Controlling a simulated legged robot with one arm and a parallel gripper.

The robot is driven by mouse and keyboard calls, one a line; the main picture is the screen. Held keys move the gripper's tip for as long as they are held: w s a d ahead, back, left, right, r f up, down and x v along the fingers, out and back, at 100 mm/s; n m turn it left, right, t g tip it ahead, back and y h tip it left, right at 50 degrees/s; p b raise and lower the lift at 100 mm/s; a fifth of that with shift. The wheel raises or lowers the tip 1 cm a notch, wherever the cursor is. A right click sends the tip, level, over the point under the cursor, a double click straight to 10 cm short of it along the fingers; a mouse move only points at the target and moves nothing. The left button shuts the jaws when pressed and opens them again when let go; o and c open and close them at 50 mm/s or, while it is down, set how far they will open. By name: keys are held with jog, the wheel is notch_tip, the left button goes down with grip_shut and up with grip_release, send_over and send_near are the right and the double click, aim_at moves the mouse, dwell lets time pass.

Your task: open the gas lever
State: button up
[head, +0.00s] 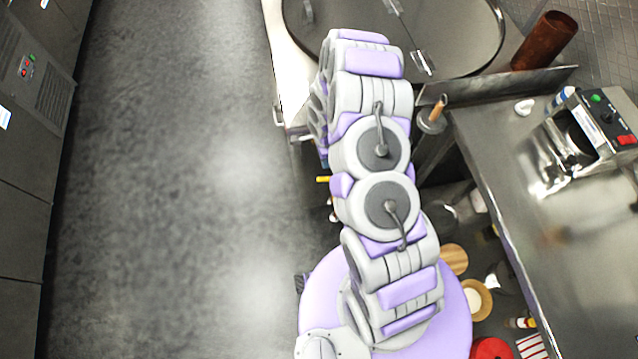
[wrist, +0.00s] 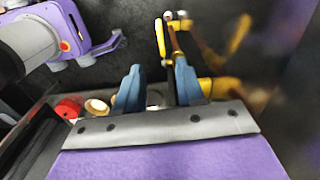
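A yellow lever handle (wrist: 160,38) stands just beyond my fingertips in the wrist view. Next to it a thin brass-coloured rod runs down toward the right finger, and a yellow pipe (wrist: 212,86) shows behind and right of that finger. My gripper (wrist: 157,68) is open, with its two blue fingers apart and nothing clearly held between them. The rod's lower end is partly hidden by the right finger, so I cannot tell whether they touch. In the head view a small yellow piece (head: 323,179) shows left of my arm, and my arm hides the gripper.
A steel counter (head: 520,230) with a metal appliance (head: 590,135) is on the right. A large round-topped unit (head: 460,45) stands at the top. Bowls and a red item (head: 490,349) sit low beside the counter. The grey floor (head: 180,200) at left is clear.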

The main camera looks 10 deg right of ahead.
jog(key=b, duration=0.5)
send_near(327, 178)
jog(key=shift+m, duration=0.3)
jog(key=f, duration=0.4)
jog(key=a+f, duration=0.1)
jog(key=f, duration=0.1)
jog(key=shift+w+f, duration=0.2)
jog(key=shift+f, duration=0.05)
jog(key=f+b, duration=0.1)
jog(key=d+f+b, duration=0.1)
jog(key=f, duration=0.1)
jog(key=shift+d+b, duration=0.25)
jog(key=shift+b, duration=0.05)
jog(key=shift+d+f+b, duration=0.2)
jog(key=shift+f+b, duration=0.2)
jog(key=shift+f, duration=0.2)
jog(key=shift+a+f, duration=0.1)
jog(key=shift+a, duration=0.6)
jog(key=shift+d, duration=0.5)
jog(key=c, duration=0.5)
grip_shut()
